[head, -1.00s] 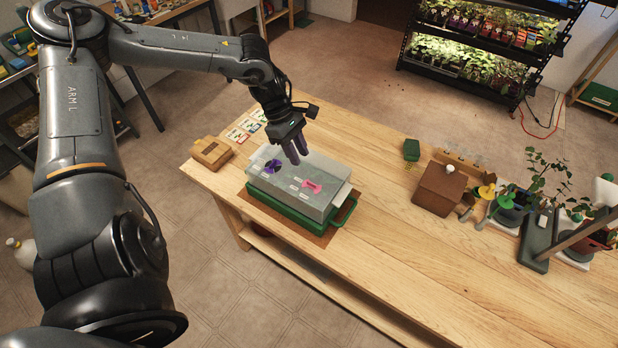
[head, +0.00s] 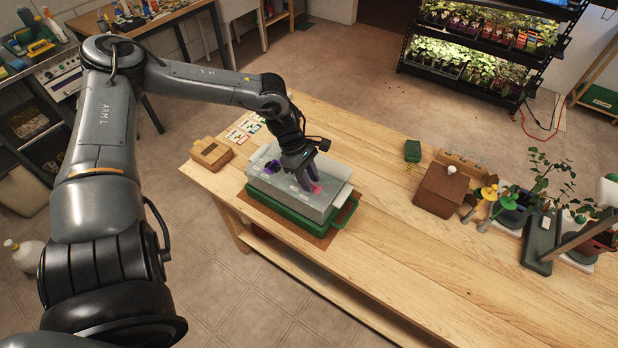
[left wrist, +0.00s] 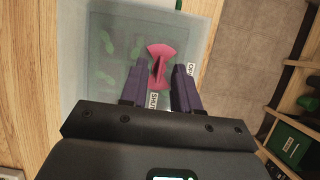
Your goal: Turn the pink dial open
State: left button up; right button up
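The pink dial (left wrist: 159,66) sits on the clear lid of the propagator box (head: 318,206). In the left wrist view it lies just beyond and between the two purple fingertips of my left gripper (left wrist: 160,80). The fingers are apart, with a gap wider than the dial's upright fin. A label reading "SHUT" lies near the fingers, and another label is partly visible to the right. In the head view my left gripper (head: 308,184) hangs right over the dial (head: 315,187), hiding part of it. My right gripper is not seen.
The box rests in a green tray (head: 338,224) on the wooden table (head: 420,265). A tan box (head: 211,152) and seed cards (head: 243,130) lie to the left. A brown house-shaped thing (head: 440,189) and potted plants stand to the right. The table's front right is clear.

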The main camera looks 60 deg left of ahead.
pick_arm(q)
grip_shut()
